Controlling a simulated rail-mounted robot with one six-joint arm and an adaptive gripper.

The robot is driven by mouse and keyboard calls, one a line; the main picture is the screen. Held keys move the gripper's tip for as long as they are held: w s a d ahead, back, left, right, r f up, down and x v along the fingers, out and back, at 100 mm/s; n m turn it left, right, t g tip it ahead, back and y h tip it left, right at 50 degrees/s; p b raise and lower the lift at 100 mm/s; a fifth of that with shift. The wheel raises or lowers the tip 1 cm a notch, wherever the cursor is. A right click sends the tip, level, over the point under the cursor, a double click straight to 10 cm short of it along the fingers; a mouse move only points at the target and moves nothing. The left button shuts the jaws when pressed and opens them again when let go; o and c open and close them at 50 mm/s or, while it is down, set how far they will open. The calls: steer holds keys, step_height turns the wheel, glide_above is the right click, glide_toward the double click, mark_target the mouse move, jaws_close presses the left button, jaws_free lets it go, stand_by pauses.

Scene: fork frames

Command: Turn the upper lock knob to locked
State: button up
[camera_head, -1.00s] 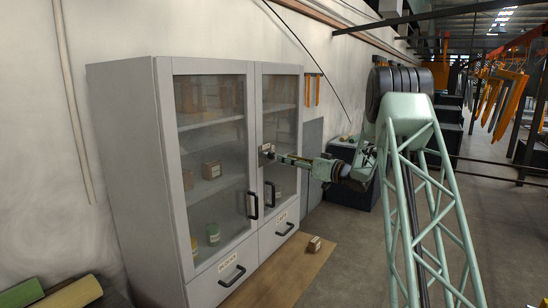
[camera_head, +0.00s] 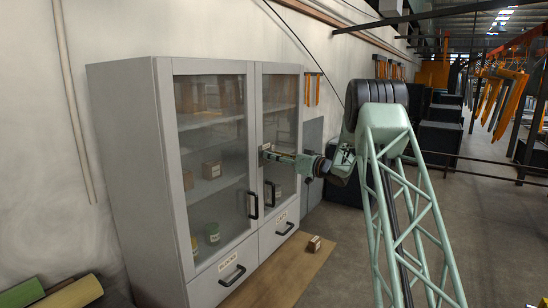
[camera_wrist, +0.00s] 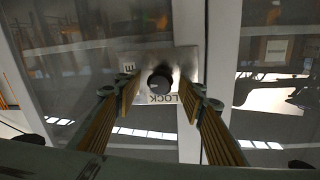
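The upper lock knob (camera_wrist: 160,82) is a small dark round knob on a pale metal plate (camera_wrist: 160,58). LOCK lettering on the plate reads upside down below the knob in the wrist view, with a small mark at the upper left. My gripper (camera_wrist: 158,92) is open, with one ribbed finger on each side of the knob. I cannot tell whether the fingers touch it. In the head view my gripper (camera_head: 272,154) is at the right glass door of the grey cabinet (camera_head: 130,160), at mid height, and hides the knob.
Below are two black door handles (camera_head: 254,205) and drawers with dark handles (camera_head: 231,276). Boxes and cans stand behind the glass. A small brown box (camera_head: 314,244) lies on the wooden board (camera_head: 290,275) before the cabinet.

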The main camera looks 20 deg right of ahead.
steer(key=shift+c, duration=0.9)
steer(key=c, duration=0.7)
steer(key=shift+n+b, duration=0.4)
steer(key=shift+b, duration=0.15)
steer(key=shift+f+n+y+b, duration=0.1)
steer(key=shift+n+y+b, duration=0.35)
steer(key=shift+n+b, duration=2.65)
steer(key=shift+f+n+y+b, duration=0.1)
steer(key=shift+n+y+b, duration=0.3)
steer(key=shift+n+b, duration=2.65)
steer(key=shift+n+y+b, duration=0.45)
steer(key=shift+n+b, duration=2.6)
steer(key=shift+b, duration=0.05)
steer(key=o, duration=0.9)
